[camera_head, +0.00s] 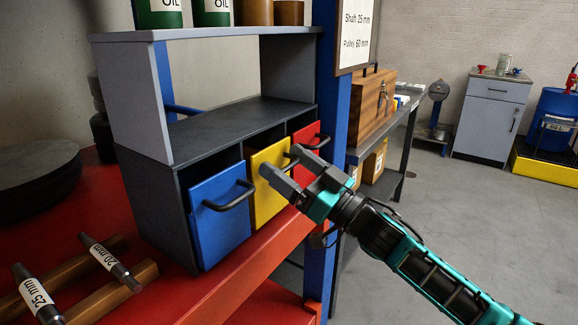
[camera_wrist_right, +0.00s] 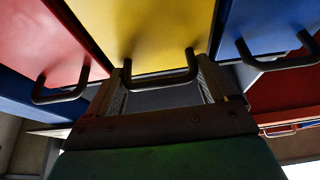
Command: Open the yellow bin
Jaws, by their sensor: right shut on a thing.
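The yellow bin (camera_head: 268,192) sits in the dark grey rack between the blue bin (camera_head: 221,222) and the red bin (camera_head: 307,139). Its front is about in line with the other two, so it looks closed. My right gripper (camera_head: 281,164) is at the yellow bin's front, shut on its dark handle. In the right wrist view, the yellow front (camera_wrist_right: 165,30) shows with the bar handle (camera_wrist_right: 160,80) between the fingers of my right gripper (camera_wrist_right: 163,84). The fingers partly hide the handle in the head view. My left gripper is not in view.
The rack (camera_head: 150,205) stands on a red bench (camera_head: 245,270). Labelled shafts (camera_head: 110,262) lie at the left front. A blue post (camera_head: 340,120) with a sign stands right of the bins. The floor (camera_head: 450,215) to the right is mostly clear.

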